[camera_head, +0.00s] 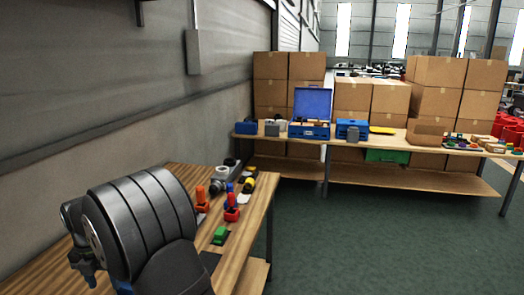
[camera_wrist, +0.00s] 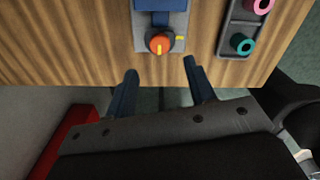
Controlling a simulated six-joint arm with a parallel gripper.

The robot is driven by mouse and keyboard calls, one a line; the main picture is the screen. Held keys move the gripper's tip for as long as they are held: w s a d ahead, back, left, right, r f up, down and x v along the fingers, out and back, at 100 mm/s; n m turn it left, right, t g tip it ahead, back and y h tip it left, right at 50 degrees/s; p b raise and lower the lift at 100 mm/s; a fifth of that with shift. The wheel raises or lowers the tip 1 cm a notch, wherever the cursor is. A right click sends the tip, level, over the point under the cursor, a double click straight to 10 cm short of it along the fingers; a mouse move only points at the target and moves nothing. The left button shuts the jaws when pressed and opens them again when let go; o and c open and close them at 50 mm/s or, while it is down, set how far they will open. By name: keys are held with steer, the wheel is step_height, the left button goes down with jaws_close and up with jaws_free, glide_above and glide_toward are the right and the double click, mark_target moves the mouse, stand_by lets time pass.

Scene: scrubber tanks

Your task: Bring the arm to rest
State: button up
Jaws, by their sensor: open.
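My gripper (camera_wrist: 160,67) shows in the wrist view with its two dark blue fingers spread apart and nothing between them. Its fingertips point at the edge of a wooden tabletop (camera_wrist: 80,40). Just past the tips is a grey block with an orange knob (camera_wrist: 160,42), apart from the fingers. In the head view my arm fills the lower left, beside and partly over the near workbench (camera_head: 252,222). The fingers cannot be made out clearly there.
A grey holder (camera_wrist: 228,28) with pink and teal rings lies right of the knob. A red object (camera_wrist: 62,143) is at lower left. Near-bench items include a green block (camera_head: 220,236) and red piece (camera_head: 232,213). A far table holds an open blue case (camera_head: 310,103). Green floor (camera_head: 370,235) is clear.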

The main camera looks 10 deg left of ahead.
step_height(320, 180, down, 8)
steer(key=shift+f, duration=0.25)
steer(key=shift+r, duration=0.15)
step_height(320, 180, up, 16)
steer(key=r, duration=0.1)
step_height(320, 180, down, 18)
steer(key=shift+r, duration=0.2)
steer(key=shift+r+m, duration=0.2)
steer(key=shift+m, duration=0.6)
steer(key=m, duration=1.1)
steer(key=shift+m, duration=2.7)
